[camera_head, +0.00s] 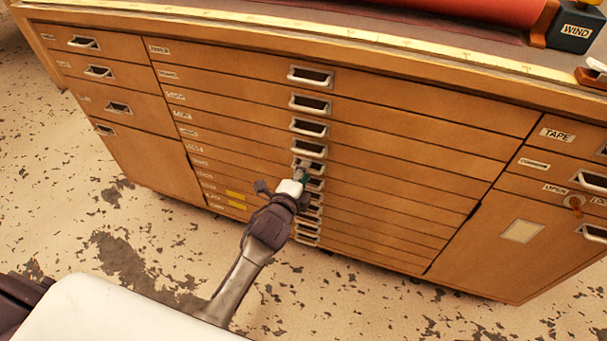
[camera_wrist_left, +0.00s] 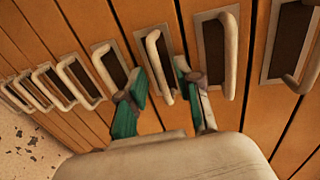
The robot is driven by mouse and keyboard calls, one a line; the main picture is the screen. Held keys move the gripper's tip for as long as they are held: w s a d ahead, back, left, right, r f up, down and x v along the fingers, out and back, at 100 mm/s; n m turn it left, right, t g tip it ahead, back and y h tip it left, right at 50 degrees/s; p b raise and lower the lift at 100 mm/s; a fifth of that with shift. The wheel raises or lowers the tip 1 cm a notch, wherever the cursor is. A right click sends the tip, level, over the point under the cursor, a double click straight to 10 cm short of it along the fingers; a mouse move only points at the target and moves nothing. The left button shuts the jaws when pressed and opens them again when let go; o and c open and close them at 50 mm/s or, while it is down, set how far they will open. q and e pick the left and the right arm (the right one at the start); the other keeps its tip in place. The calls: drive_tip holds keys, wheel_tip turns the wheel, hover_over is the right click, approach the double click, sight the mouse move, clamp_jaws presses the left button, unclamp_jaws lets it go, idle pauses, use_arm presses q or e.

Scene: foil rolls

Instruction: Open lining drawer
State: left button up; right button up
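The wooden cabinet has a middle column of wide, shallow drawers, all shut in the head view. Their small left-side labels (camera_head: 195,150) are too small to read, so I cannot tell which is the lining drawer. My left gripper (camera_head: 301,172) is at the central handles, in the middle-to-lower part of the column. In the left wrist view the left gripper (camera_wrist_left: 161,78) is open, with its green-padded fingers on either side of one pale handle (camera_wrist_left: 155,50). Gaps show between the fingers and the bar. The gripper hides part of the handles below. My right gripper is not in view.
Side drawers (camera_head: 100,71) flank the column on the left; a drawer marked TAPE (camera_head: 557,135) is at the right. A red roll (camera_head: 480,8) and a dark block marked WIND (camera_head: 575,28) are on top. The floor (camera_head: 60,190) before the cabinet is clear.

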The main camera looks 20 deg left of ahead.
use_arm(q)
drive_tip(key=shift+w, duration=0.1)
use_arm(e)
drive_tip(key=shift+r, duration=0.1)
use_arm(q)
clamp_jaws()
idle(0.3)
